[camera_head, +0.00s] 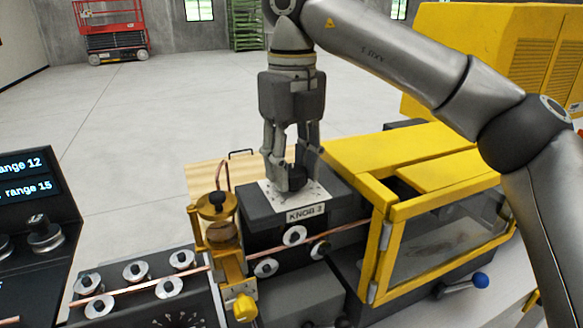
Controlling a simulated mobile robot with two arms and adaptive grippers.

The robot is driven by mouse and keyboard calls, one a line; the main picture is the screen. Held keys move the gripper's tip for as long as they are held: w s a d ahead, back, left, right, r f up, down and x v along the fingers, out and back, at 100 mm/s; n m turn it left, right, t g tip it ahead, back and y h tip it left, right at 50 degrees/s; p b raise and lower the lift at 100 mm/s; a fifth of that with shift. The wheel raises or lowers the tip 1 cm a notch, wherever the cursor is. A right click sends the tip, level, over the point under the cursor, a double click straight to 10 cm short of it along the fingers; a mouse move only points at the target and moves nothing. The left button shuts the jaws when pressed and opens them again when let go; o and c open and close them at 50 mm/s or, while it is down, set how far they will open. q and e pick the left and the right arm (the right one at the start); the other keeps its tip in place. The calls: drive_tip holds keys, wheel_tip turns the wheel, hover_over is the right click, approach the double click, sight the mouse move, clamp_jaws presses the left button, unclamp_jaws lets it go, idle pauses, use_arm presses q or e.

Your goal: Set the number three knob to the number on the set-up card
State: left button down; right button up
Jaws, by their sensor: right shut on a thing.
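The number three knob (299,178) is a dark knob on a white dial plate (285,196), above a label reading "KNOB 3". My right gripper (291,180) points straight down over the plate, with its fingers shut on the knob and partly hiding it. The dial marks are too small to read. The set-up card is not recognisable in this view. A dark panel (30,178) at the left edge shows cut-off text, "ange 12" and "range 15". My left gripper is not in view.
A copper tube (150,280) runs through several rollers (136,272) on the machine. A brass-coloured fixture (217,208) stands left of the knob. A yellow guard with a clear window (435,243) is at right, with a blue-balled lever (480,280). Open floor lies behind.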

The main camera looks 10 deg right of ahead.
sight(293, 168)
drive_tip(key=shift+m, duration=0.5)
drive_tip(key=o, duration=1)
wheel_tip(293, 168, up, 12)
idle(0.5)
drive_tip(key=shift+f, duration=0.1)
